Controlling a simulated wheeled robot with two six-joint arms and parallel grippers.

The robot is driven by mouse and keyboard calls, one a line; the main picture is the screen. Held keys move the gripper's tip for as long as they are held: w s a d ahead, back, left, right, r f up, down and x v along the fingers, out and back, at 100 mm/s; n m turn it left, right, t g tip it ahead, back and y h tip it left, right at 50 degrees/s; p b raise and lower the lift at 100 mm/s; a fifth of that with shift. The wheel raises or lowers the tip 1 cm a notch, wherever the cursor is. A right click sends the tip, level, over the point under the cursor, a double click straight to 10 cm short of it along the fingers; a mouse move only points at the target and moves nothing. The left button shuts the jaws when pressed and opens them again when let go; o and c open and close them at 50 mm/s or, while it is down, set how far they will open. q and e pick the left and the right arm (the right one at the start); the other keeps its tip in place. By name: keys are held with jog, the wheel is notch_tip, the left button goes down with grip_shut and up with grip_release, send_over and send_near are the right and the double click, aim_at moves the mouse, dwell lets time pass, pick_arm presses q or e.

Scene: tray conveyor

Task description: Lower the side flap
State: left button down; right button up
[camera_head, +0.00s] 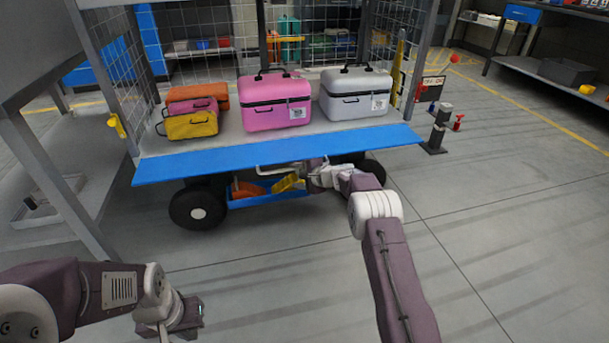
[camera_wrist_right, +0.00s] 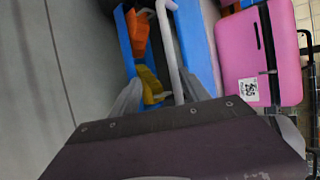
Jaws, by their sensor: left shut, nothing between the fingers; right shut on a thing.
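The blue side flap (camera_head: 220,161) runs along the near edge of the cart bed, sloping outward and down, with its face visible from above. It also shows as a blue strip in the right wrist view (camera_wrist_right: 196,38). A white bar handle (camera_head: 268,171) is at the flap's lower edge; it appears in the right wrist view (camera_wrist_right: 168,40) too. My right gripper (camera_head: 301,181) is shut on this handle below the flap; its fingers flank the bar in the wrist view (camera_wrist_right: 165,98). My left gripper (camera_head: 197,312) is shut and empty, low at the left, away from the cart.
A pink case (camera_head: 275,103), a grey case (camera_head: 355,93) and stacked small cases (camera_head: 192,124) stand on the cart bed. Yellow latches (camera_head: 117,126) hang at the posts. A blue tray (camera_head: 270,199) and wheel (camera_head: 198,206) are underneath.

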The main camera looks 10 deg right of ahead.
jog(key=p+v, duration=0.2)
jog(key=v, duration=0.6)
